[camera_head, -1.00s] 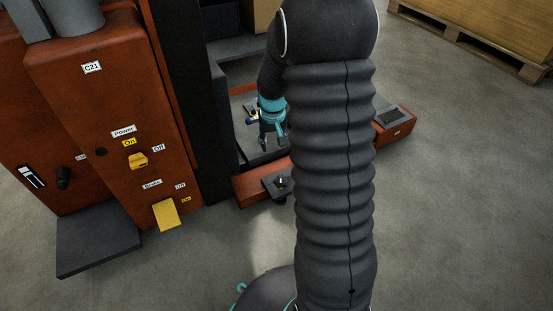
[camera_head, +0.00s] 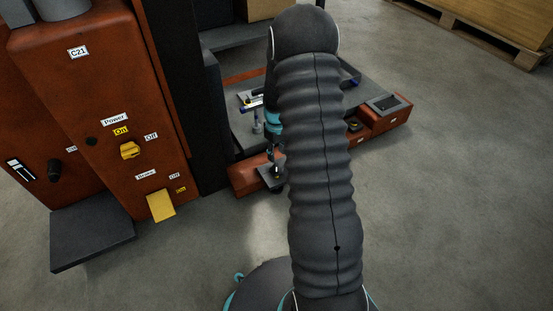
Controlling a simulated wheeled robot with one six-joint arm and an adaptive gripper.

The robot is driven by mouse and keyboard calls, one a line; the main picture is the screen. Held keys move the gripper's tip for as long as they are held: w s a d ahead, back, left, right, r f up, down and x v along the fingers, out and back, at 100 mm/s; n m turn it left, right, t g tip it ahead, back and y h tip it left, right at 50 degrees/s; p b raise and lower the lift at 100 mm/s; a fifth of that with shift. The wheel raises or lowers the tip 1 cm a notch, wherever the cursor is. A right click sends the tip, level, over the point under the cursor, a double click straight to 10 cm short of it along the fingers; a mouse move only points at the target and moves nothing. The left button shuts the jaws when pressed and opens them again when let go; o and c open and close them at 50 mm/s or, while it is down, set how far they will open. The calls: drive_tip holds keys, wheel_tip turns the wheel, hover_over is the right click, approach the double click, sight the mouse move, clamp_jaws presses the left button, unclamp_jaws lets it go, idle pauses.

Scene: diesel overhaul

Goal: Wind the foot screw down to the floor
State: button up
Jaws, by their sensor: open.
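The foot screw (camera_head: 277,172) stands in a dark bracket plate (camera_head: 268,181) on the front of the low orange-red base beam. A small dark foot (camera_head: 277,191) shows below the plate; whether it touches the floor I cannot tell. My gripper (camera_head: 275,160), teal and dark, points down just above the top of the screw. Its jaws are open. My arm hides part of the gripper and the beam to the right. Whether the fingers stand around the screw head or only above it is too small to tell.
A red block (camera_head: 388,117) with a grey top is right of my arm. A pallet (camera_head: 480,30) lies at the back right. The front floor is clear.

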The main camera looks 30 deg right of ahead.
sight(277, 167)
drive_tip(key=n, duration=0.4)
drive_tip(key=shift+f, duration=0.2)
drive_tip(key=n, duration=0.3)
drive_tip(key=shift+f+n, duration=0.15)
drive_tip(key=shift+n, duration=0.15)
drive_tip(key=n, duration=0.6)
drive_tip(key=shift+f+b, duration=0.3)
drive_tip(key=n, duration=0.6)
drive_tip(key=shift+f+n, duration=0.35)
drive_tip(key=shift+n, duration=0.05)
drive_tip(key=n, duration=0.4)
drive_tip(key=n+b, duration=0.1)
drive_tip(key=n, duration=0.1)
drive_tip(key=shift+f+n, duration=0.3)
drive_tip(key=shift+f+b, duration=0.3)
drive_tip(key=shift+f, duration=0.45)
drive_tip(key=shift+f, duration=0.2)
drive_tip(key=shift+f, duration=1.4)
